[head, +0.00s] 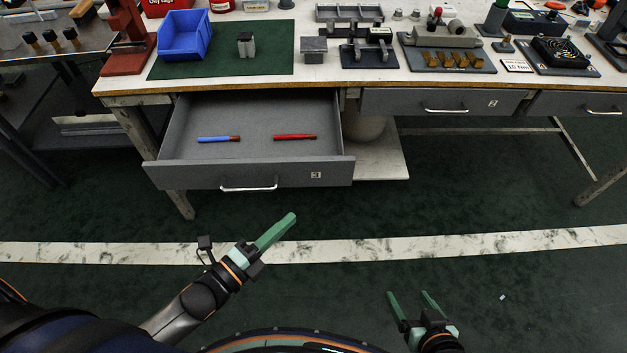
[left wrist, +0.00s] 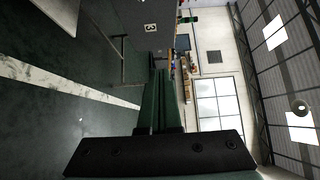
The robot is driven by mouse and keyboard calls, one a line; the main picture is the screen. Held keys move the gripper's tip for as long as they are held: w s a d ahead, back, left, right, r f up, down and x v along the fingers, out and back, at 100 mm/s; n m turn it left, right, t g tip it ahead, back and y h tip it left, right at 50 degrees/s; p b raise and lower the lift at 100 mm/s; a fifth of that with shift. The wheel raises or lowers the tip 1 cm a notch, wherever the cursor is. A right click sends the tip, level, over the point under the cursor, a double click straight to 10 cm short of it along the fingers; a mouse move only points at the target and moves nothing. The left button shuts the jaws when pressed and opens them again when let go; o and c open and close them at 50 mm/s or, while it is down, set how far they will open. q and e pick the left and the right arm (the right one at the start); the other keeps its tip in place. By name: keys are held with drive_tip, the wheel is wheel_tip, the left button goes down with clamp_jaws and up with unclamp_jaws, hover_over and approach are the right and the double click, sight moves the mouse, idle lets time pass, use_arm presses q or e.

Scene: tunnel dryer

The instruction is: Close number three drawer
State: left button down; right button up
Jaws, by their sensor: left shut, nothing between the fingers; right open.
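The number three drawer (head: 250,174) is grey and pulled well out from under the bench in the head view. Its front has a silver bar handle (head: 248,187) and a "3" label. A blue marker (head: 218,139) and a red marker (head: 295,137) lie inside it. My left gripper (head: 290,218) is shut and empty, below and in front of the drawer front, apart from it. Its green fingers lie together in the left wrist view (left wrist: 158,85). My right gripper (head: 412,294) is open and empty, low at the right, away from the drawer.
The bench top holds a blue bin (head: 184,36) on a green mat (head: 275,65), and several tools and fixtures. The number two drawer (head: 440,103) and another drawer (head: 585,104) are shut. The floor before the bench is clear, crossed by a pale stripe (head: 400,247).

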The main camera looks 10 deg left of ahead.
use_arm(q)
drive_tip(key=b, duration=0.1)
approach(325, 171)
drive_tip(key=d, duration=0.4)
drive_tip(key=w, duration=0.4)
drive_tip(key=shift+a, duration=0.25)
drive_tip(key=shift+w+a+b, duration=0.2)
drive_tip(key=shift+w+b, duration=0.1)
drive_tip(key=shift+w, duration=0.25)
drive_tip(key=shift+w, duration=0.1)
